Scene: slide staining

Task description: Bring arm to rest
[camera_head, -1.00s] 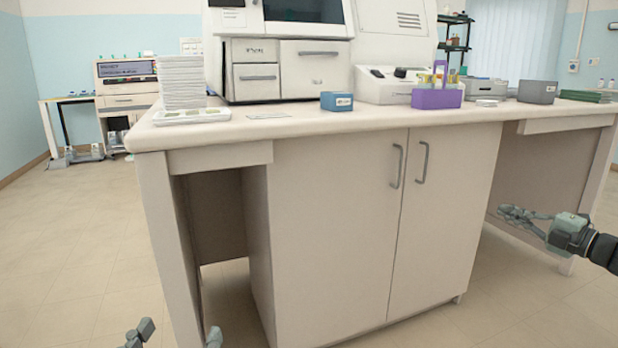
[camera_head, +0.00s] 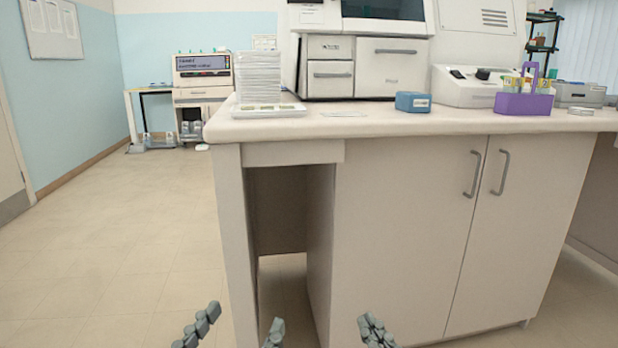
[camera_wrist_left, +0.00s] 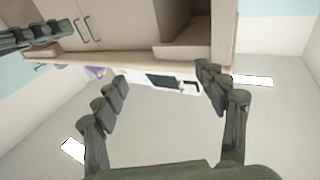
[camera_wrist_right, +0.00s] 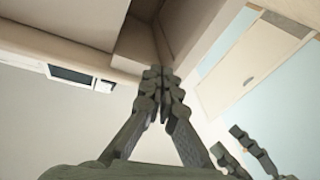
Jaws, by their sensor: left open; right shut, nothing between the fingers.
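My left gripper (camera_head: 238,330) shows at the bottom edge of the head view, its two fingers spread apart with nothing between them. It is open in the left wrist view (camera_wrist_left: 165,90) too, with free space between the fingers. My right gripper (camera_head: 366,326) is at the bottom of the head view, to the right of the left one, in front of the cabinet. In the right wrist view (camera_wrist_right: 164,80) its fingers are together and hold nothing. Both grippers are low, below the bench top and apart from the bench.
The bench (camera_head: 470,122) carries a stack of white trays (camera_head: 258,78), a blue box (camera_head: 413,102), a purple rack (camera_head: 523,104) and large machines. Its cabinet doors (camera_head: 420,220) are shut. The floor (camera_head: 110,250) on the left is clear.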

